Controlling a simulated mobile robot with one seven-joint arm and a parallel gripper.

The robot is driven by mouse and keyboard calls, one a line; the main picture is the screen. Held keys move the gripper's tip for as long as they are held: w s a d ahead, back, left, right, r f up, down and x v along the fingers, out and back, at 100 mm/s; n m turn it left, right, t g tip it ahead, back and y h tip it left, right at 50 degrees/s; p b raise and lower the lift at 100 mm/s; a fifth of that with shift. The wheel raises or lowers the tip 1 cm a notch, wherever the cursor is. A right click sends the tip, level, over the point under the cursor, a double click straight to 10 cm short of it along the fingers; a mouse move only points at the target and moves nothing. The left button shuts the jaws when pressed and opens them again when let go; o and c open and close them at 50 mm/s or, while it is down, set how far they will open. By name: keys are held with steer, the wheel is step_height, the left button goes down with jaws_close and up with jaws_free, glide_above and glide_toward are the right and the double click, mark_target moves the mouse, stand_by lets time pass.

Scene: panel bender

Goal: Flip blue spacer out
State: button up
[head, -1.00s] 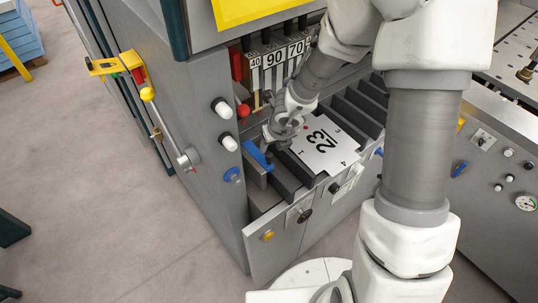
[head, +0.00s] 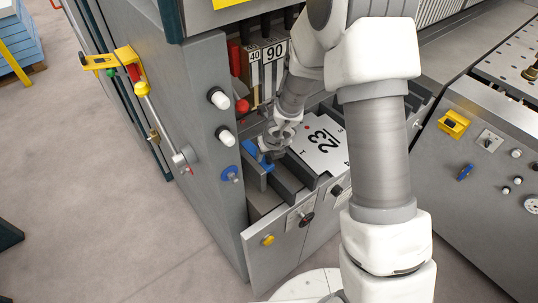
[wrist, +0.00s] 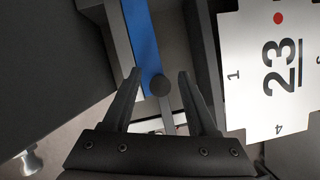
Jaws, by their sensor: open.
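The blue spacer (head: 257,156) is a narrow blue bar at the left end of the open slotted drawer (head: 266,200). In the wrist view the blue spacer (wrist: 141,35) runs down from the top edge, with a round black knob (wrist: 160,85) by its lower end. My gripper (head: 268,152) is at the spacer in the head view and hides part of it. In the wrist view my open gripper (wrist: 159,71) has one finger on each side of the knob. The fingers look apart from the knob; their height over the spacer is hard to tell.
A white plate marked 23 (head: 321,144) lies on the drawer, right of my gripper; it also shows in the wrist view (wrist: 262,75). The grey cabinet wall with knobs (head: 205,130) rises close on the left. Numbered tools (head: 265,62) hang behind.

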jaws_close()
steer(key=shift+f+b, duration=0.15)
steer(key=shift+b, duration=0.4)
steer(key=shift+a+t+h+b, duration=0.15)
steer(key=shift+t+h+b, duration=0.15)
steer(key=shift+b, duration=0.8)
steer(key=b, duration=0.2)
steer(key=t+h+b, duration=0.1)
steer(key=b, duration=0.1)
steer(key=shift+s+a, duration=0.2)
steer(key=shift+s, duration=0.05)
steer(key=shift+s+a+r+n+h+b, duration=0.1)
steer(key=shift+r+n+h+b, duration=0.25)
steer(key=shift+b, duration=0.3)
